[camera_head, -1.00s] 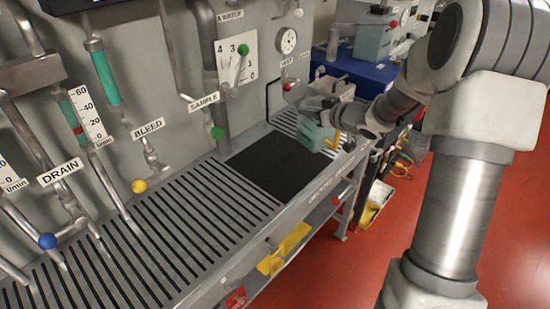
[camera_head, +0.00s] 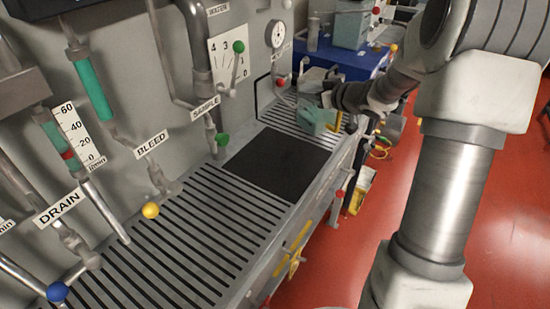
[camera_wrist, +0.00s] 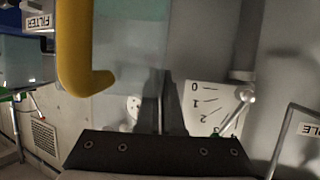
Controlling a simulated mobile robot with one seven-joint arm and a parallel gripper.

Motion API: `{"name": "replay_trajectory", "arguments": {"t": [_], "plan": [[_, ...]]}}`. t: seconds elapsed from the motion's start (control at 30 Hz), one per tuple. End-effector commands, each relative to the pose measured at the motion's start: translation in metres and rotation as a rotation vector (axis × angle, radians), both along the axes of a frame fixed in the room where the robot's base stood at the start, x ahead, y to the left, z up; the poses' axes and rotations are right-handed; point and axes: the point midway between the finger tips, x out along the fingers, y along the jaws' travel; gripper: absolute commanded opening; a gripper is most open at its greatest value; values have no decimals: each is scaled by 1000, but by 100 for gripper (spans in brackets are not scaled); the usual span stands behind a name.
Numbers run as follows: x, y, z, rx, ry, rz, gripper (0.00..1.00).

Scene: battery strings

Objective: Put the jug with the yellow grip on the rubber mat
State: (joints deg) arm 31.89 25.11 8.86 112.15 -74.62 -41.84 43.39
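The jug with the yellow grip (camera_head: 313,120) is translucent teal and shows in the head view beyond the far right corner of the mat. Its yellow grip faces right. My gripper (camera_head: 322,100) is at the jug's upper part, partly hidden by the jug and my wrist. In the wrist view the jug (camera_wrist: 125,40) and its yellow grip fill the upper left. My gripper's dark fingers (camera_wrist: 166,95) are close together at the jug's wall and look shut on it. The black rubber mat (camera_head: 277,162) lies flat and empty on the slatted bench.
A panel with pipes, a yellow knob (camera_head: 150,210), a green knob (camera_head: 222,139) and a dial stands along the bench's left. A blue case (camera_head: 345,62) with another teal container (camera_head: 351,30) is beyond. Red floor lies to the right.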

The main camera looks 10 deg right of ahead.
Motion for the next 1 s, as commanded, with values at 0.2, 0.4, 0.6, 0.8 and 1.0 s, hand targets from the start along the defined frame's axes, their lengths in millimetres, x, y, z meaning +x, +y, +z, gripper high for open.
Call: {"name": "replay_trajectory", "arguments": {"t": [0.2, 0.4, 0.6, 0.8, 1.0], "plan": [[-1, 17, -12, 0, -1, 1, 0], [-3, 62, -41, 0, -1, 4, 0], [-5, 101, -63, -1, -2, 3, 0], [-5, 115, -69, 0, -3, -1, 0], [-6, 116, -90, -1, 1, -1, 0]]}}
